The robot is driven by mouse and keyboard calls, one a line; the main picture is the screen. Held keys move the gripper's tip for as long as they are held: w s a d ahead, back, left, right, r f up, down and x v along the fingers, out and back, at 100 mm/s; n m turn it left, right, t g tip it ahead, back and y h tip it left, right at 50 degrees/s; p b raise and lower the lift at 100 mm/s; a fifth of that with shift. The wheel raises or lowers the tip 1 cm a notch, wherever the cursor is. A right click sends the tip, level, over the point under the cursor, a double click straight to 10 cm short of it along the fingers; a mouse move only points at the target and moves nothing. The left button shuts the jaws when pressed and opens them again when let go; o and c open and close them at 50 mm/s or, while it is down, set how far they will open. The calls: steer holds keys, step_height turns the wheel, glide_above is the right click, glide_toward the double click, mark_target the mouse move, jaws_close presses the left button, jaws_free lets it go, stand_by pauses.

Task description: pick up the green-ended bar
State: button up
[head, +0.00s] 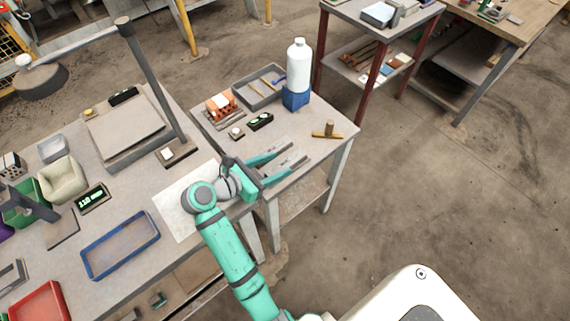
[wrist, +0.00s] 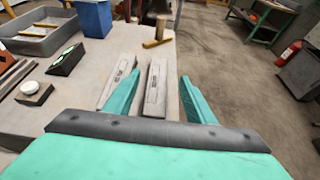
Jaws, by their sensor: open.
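My gripper (head: 291,160) is open and empty over the front right part of the bench.
The bench's right end has free room.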

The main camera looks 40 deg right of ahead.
mark_target(290, 160)
steer(key=shift+f+x, duration=0.2)
steer(key=shift+x, duration=1.3)
steer(key=shift+f+x, duration=0.25)
steer(key=shift+x, duration=1.25)
steer(key=shift+w+a, duration=0.1)
steer(key=shift+a, duration=0.1)
jaws_close()
